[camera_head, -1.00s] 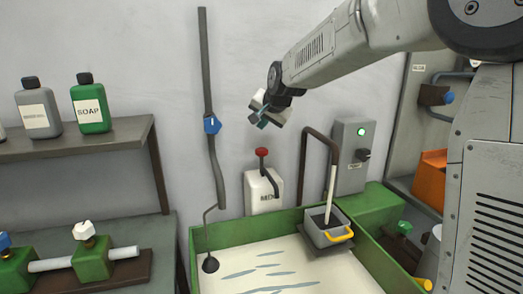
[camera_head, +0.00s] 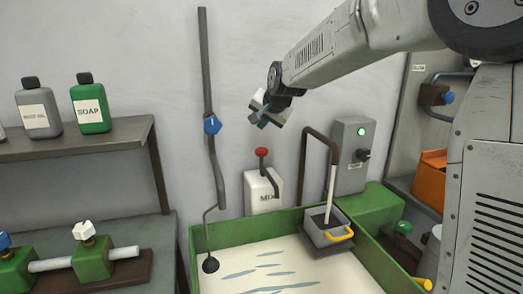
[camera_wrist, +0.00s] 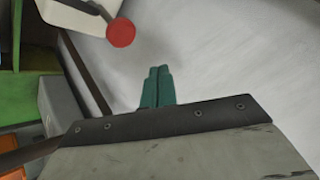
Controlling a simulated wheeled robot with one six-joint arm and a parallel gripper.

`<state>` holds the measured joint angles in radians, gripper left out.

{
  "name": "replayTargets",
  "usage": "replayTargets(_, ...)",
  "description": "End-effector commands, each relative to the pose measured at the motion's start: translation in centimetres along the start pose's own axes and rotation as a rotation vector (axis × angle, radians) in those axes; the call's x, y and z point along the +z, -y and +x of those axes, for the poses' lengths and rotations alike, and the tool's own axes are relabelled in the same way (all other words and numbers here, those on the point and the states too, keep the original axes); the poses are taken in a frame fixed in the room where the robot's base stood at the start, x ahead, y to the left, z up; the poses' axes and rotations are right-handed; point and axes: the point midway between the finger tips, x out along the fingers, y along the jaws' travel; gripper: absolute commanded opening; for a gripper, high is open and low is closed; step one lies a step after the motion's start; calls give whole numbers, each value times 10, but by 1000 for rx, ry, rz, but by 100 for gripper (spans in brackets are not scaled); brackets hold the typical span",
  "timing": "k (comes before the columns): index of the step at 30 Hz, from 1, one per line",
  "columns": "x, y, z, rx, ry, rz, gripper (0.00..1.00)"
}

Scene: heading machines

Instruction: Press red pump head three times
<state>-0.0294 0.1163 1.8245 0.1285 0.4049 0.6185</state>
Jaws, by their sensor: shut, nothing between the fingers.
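The red pump head (camera_head: 261,152) sits upright on top of a white dispenser bottle (camera_head: 262,195) behind the green-walled tray. In the wrist view the red pump head (camera_wrist: 121,32) shows as a round red disc near the top, with part of the white bottle (camera_wrist: 65,15) beside it. My gripper (camera_head: 258,120) is above the pump head in the head view, apart from it. In the wrist view my gripper's teal fingers (camera_wrist: 157,85) are together, with nothing between them, below and to the right of the red disc.
A green-walled tray (camera_head: 222,218) with pale liquid lies below. A dark bent pipe (camera_head: 305,165) and a grey switch box (camera_head: 352,150) with a green light stand right of the bottle. A shelf (camera_head: 80,137) holds bottles.

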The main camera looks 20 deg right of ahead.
Motion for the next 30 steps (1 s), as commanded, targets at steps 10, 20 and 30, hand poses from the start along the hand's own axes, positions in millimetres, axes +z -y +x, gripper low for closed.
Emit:
replayTargets(10, 0, 0, 0, 0, 0, 0, 0)
replayTargets(20, 0, 0, 0, 0, 0, 0, 0)
replayTargets(30, -16, -14, 2, 13, -12, 38, 0)
